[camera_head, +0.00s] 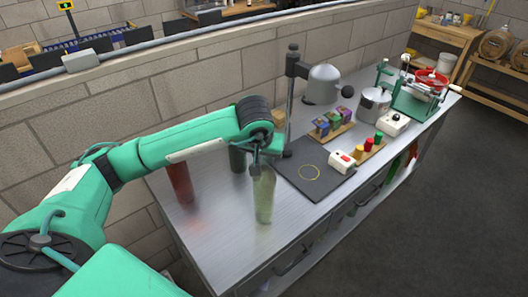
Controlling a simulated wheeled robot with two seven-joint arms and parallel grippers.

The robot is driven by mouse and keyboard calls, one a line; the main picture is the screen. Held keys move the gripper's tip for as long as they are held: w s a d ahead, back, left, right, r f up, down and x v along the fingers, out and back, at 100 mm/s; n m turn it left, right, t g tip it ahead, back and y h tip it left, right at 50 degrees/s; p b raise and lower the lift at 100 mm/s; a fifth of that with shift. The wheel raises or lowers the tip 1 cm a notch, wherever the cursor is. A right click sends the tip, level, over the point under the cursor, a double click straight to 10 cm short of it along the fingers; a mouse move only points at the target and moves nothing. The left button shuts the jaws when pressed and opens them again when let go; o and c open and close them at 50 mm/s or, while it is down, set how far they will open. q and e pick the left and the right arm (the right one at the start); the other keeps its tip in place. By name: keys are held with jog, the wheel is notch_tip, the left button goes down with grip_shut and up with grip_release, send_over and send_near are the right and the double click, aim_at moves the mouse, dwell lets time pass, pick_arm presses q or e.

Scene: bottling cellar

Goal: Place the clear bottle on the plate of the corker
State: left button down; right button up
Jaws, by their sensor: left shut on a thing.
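The clear bottle (264,197) is pale, slightly greenish and about upright, over the near part of the steel bench. My left gripper (257,163) is shut on its upper part. I cannot tell whether its base touches the bench top. A dark flat plate (320,185) with a yellow ring lies to the right of the bottle, apart from it. A dark post (291,90) with a grey rounded head (323,84) stands at its back edge; this looks like the corker. My right gripper is not in view.
A dark green bottle (237,160) and a red-brown bottle (180,184) stand left of the held bottle. A green-framed machine (415,100) stands farther back.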

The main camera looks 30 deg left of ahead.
pick_arm(q)
jog(key=shift+r, duration=0.1)
jog(key=c, duration=1.5)
grip_release()
jog(key=shift+f, duration=0.2)
jog(key=o, duration=0.4)
jog(key=shift+c, duration=0.2)
jog(key=shift+r, duration=0.1)
